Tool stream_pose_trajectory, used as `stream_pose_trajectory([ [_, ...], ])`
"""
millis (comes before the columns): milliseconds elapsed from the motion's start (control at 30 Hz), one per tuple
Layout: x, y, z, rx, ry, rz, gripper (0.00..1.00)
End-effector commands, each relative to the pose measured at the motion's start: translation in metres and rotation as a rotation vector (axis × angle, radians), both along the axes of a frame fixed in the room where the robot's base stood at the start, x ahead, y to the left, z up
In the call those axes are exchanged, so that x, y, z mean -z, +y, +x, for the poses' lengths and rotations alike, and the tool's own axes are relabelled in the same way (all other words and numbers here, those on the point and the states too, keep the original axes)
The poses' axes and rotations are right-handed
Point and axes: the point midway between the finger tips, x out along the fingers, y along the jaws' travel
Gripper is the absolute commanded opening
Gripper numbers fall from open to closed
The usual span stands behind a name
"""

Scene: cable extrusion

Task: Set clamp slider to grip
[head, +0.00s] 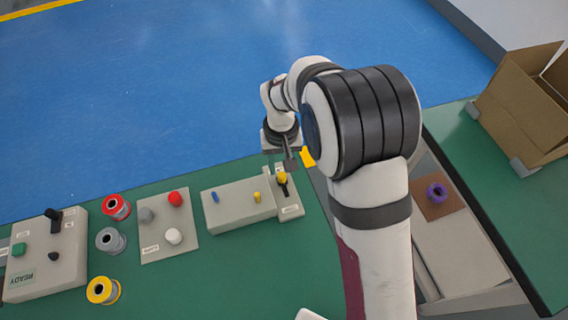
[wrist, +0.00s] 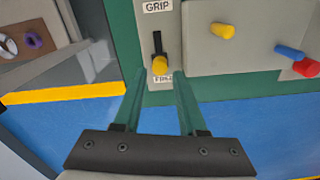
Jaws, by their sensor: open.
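The clamp slider's yellow knob (wrist: 160,65) sits at the end of its dark slot beside the partly hidden lower label, which seems to read FREE. The GRIP label (wrist: 158,6) is at the slot's opposite end. In the head view the knob (head: 282,178) is at the far end of the grey clamp panel (head: 292,208). My gripper (wrist: 158,76) is open and empty, its fingertips apart on either side of the knob in the wrist picture. I cannot tell whether they touch it. In the head view my gripper (head: 287,164) is just beyond the knob.
A grey block (head: 235,208) with blue and yellow pegs adjoins the panel. A board (head: 155,242) with coloured knobs, several wire spools (head: 110,241) and a control box (head: 45,265) stand left. A cardboard box (head: 515,115) stands right. The blue floor lies beyond the green table edge.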

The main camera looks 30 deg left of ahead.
Motion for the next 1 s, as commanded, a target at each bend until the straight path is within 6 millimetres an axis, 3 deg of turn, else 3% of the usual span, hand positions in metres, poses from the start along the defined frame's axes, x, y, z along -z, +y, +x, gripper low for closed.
stream_pose_trajectory([
  [200, 0.026, 0.000, 0.000, 0.000, 0.000, 0.000, 0.41],
  [533, 0.030, 0.000, 0.000, 0.001, 0.000, 0.000, 0.41],
  [767, 0.030, 0.000, 0.000, 0.001, -0.001, 0.001, 0.00],
  [1000, 0.030, 0.000, 0.000, 0.001, -0.001, 0.001, 0.00],
])
